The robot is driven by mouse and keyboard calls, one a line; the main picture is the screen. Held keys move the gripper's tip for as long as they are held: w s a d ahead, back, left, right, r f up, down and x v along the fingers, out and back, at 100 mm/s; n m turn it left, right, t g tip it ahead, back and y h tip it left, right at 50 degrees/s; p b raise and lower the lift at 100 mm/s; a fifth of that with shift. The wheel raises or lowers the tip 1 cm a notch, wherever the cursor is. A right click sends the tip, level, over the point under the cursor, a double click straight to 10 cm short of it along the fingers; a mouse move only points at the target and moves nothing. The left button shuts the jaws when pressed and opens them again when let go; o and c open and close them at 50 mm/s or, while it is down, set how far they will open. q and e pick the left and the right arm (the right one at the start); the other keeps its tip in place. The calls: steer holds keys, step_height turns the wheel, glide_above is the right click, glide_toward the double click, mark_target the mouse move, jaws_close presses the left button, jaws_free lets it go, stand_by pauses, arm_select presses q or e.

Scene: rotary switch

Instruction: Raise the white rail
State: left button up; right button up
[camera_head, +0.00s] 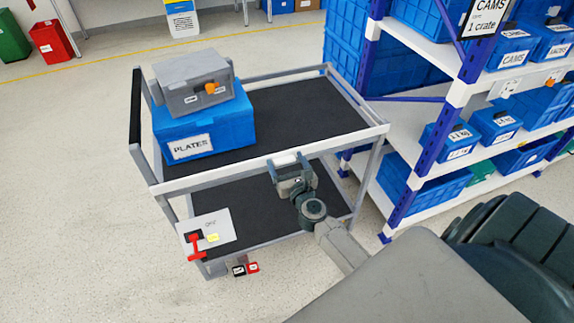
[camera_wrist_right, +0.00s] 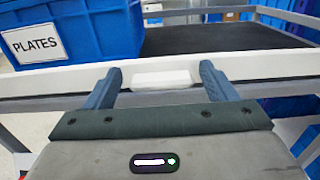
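The white rail (camera_head: 225,171) runs along the near top edge of a grey cart. In the right wrist view it crosses the picture from side to side (camera_wrist_right: 265,66), with a paler raised block (camera_wrist_right: 162,78) at its middle. My right gripper (camera_head: 288,160) is at the rail, right of the rail's middle in the head view. Its two fingers (camera_wrist_right: 162,75) are apart, one on each side of the pale block. Gaps show between the block and both fingers. Whether the fingertips touch the rail cannot be told. My left gripper is not in view.
On the cart's dark upper shelf (camera_head: 300,120) stand a blue PLATES box (camera_head: 228,130) and a grey case (camera_head: 190,72) on it. A white panel with a red switch handle (camera_head: 194,246) is at the cart's lower left. Shelving with blue crates (camera_head: 410,185) stands close at right.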

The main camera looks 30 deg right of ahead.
steer(key=shift+o, duration=0.3)
steer(key=shift+s+f, duration=0.2)
steer(key=shift+s+a, duration=0.1)
steer(key=shift+s, duration=0.2)
steer(key=b+v, duration=0.2)
steer(key=v, duration=0.8)
